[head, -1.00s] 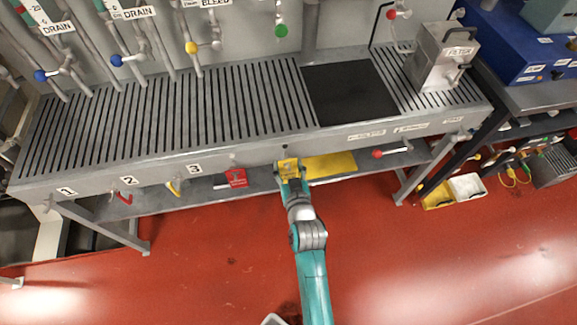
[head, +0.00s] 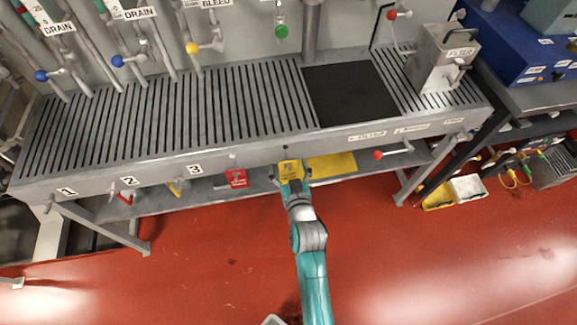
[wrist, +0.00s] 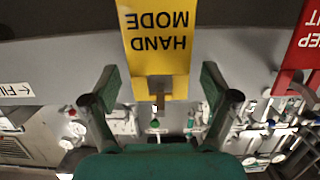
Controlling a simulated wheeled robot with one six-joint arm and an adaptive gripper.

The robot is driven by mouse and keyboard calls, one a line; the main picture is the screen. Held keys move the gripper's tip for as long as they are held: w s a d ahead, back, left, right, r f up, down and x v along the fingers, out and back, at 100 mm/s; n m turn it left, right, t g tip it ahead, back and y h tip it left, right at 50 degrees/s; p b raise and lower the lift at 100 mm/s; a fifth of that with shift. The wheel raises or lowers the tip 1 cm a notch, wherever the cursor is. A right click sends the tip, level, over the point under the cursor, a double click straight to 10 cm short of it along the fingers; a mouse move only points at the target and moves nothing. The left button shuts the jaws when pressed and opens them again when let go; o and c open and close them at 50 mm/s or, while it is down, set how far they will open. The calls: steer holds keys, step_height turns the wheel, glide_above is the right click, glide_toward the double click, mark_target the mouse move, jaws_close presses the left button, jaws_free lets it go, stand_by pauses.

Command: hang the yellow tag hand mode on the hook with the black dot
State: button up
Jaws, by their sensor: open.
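The yellow tag (head: 290,169) reads HAND MODE. In the head view it is at the bench's front edge, just below a small black dot (head: 285,147). In the wrist view the tag (wrist: 157,40) appears upside down, with a small metal hook end (wrist: 157,100) showing at its slot. The tag seems to hang on this hook; the exact seating is hard to see.
A red tag (head: 236,178) hangs on the front edge to the left. Numbered labels and coloured handles lie further left. A red-knobbed valve (head: 379,155) is to the right. A yellow sheet (head: 332,167) lies on the lower shelf. The red floor (head: 400,260) in front is clear.

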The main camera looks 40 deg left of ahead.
steer(key=v, duration=1.2)
steer(key=s+d+f+m+t+h, duration=0.1)
steer(key=s+d+m+t+h, duration=0.2)
steer(key=d, duration=0.9)
steer(key=s+d+f+m+t+h, duration=0.15)
steer(key=s+d, duration=0.25)
steer(key=d, duration=0.7)
steer(key=s+d+r+m+h, duration=0.2)
steer(key=s+d+r, duration=0.3)
steer(key=s, duration=0.3)
steer(key=s+d+r+m+h, duration=0.3)
steer(key=s+d+r+h, duration=0.2)
steer(key=s+d, duration=0.3)
steer(key=shift+s+d+r, duration=0.15)
steer(key=shift+s+d, duration=0.2)
steer(key=shift+s, duration=0.1)
steer(key=shift+m+h, duration=0.25)
